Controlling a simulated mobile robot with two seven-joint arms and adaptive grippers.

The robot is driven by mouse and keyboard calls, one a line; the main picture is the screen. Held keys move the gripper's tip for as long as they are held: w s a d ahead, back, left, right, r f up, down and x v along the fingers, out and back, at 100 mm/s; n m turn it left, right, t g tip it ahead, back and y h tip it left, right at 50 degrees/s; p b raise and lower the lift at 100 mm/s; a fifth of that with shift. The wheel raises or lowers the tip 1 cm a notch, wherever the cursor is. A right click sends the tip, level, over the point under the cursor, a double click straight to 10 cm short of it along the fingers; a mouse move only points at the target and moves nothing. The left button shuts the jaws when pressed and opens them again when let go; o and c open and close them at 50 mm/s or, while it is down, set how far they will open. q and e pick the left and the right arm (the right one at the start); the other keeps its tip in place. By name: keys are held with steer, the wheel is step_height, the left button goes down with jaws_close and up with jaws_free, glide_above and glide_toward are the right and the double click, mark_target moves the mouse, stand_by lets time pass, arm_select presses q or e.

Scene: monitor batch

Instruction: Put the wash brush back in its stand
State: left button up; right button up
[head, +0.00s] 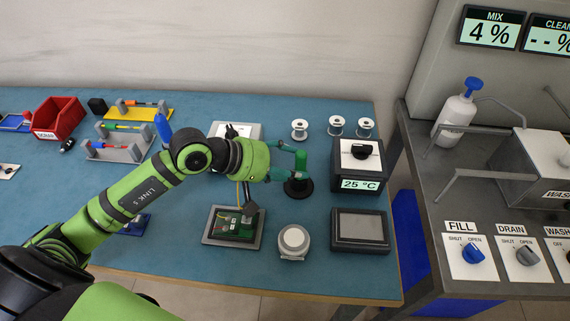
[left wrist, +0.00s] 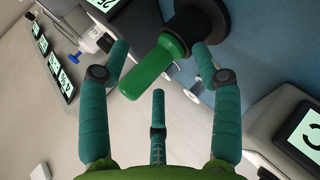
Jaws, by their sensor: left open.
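The wash brush seems to be the green-handled piece (head: 300,160) upright on a round black stand (head: 298,188) on the blue bench mat. In the left wrist view its green handle (left wrist: 150,76) runs into a black holder (left wrist: 190,35) on a dark disc base; the bristles are hidden. My left gripper (head: 285,163) is beside the handle in the head view. In the left wrist view its teal fingers (left wrist: 160,55) are spread, with the handle in the gap between them. I see no finger closed on it. My right gripper is not in view.
A black 25 °C unit (head: 360,165) stands right of the stand. A board in a tray (head: 233,227), a round white-topped pot (head: 293,241) and a dark screen (head: 360,230) lie in front. Spools (head: 336,125) stand behind. A wash station (head: 530,165) is on the right bench.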

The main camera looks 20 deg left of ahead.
arm_select(q)
steer(key=v, duration=1.2)
